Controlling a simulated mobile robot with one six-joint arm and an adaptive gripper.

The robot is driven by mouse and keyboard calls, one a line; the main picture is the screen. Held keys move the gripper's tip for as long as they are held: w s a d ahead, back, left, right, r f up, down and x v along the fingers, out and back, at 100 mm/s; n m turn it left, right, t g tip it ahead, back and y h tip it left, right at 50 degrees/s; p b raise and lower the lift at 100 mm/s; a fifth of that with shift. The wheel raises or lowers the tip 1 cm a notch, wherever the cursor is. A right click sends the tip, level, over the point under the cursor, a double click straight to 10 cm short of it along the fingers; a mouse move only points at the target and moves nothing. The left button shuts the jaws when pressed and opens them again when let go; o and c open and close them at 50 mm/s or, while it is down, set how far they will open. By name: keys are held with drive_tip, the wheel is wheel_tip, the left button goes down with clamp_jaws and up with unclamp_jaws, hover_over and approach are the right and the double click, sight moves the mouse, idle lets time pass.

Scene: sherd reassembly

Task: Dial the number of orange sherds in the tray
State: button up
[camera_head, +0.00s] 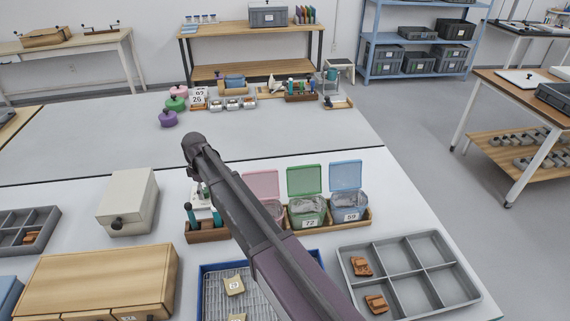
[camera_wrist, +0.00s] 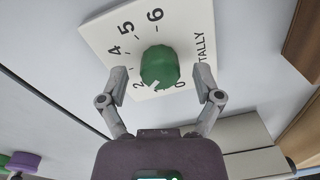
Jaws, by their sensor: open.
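In the wrist view a white panel (camera_wrist: 187,45) marked TALLY carries a green knob (camera_wrist: 158,67) ringed by numbers; 0, 2, 4, 5 and 6 are readable. A white mark shows on the knob's lower edge near 2 and 0; its exact setting is unclear. My gripper (camera_wrist: 161,72) is open, one finger on each side of the knob, contact unclear. In the head view, two orange sherds (camera_head: 362,266) (camera_head: 376,303) lie in the left compartments of the grey divided tray (camera_head: 434,240). A blue-rimmed tray (camera_head: 203,292) holds cream sherds (camera_head: 233,285), partly hidden by my arm.
Another grey divided tray (camera_head: 38,211) at left holds brownish-orange pieces (camera_head: 32,237). A wooden drawer box (camera_head: 100,275) and pale box (camera_head: 128,201) stand nearby. Pink, green (camera_head: 307,208) and blue (camera_head: 346,204) lidded bins stand behind my arm.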

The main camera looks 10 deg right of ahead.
sight(205, 189)
drive_tip(key=shift+n, duration=0.4)
drive_tip(key=shift+r+p, duration=0.5)
wheel_tip(205, 189, up, 13)
drive_tip(key=p, duration=1.3)
drive_tip(key=s+d+r+m+p, duration=0.1)
drive_tip(key=s+d+m, duration=0.2)
drive_tip(key=d, duration=0.5)
drive_tip(key=s+d+r+m+p, duration=0.1)
drive_tip(key=s+d+m, duration=0.3)
drive_tip(key=d, duration=0.5)
drive_tip(key=s+d+r+m+p, duration=0.2)
drive_tip(key=s+d+m, duration=0.1)
drive_tip(key=d, duration=0.6)
drive_tip(key=shift+s+d+m, duration=0.15)
drive_tip(key=shift+s+m, duration=0.25)
drive_tip(key=shift+s, duration=0.1)
drive_tip(key=s+d+m, duration=0.5)
drive_tip(key=s+d, duration=0.4)
drive_tip(key=shift+d, duration=0.3)
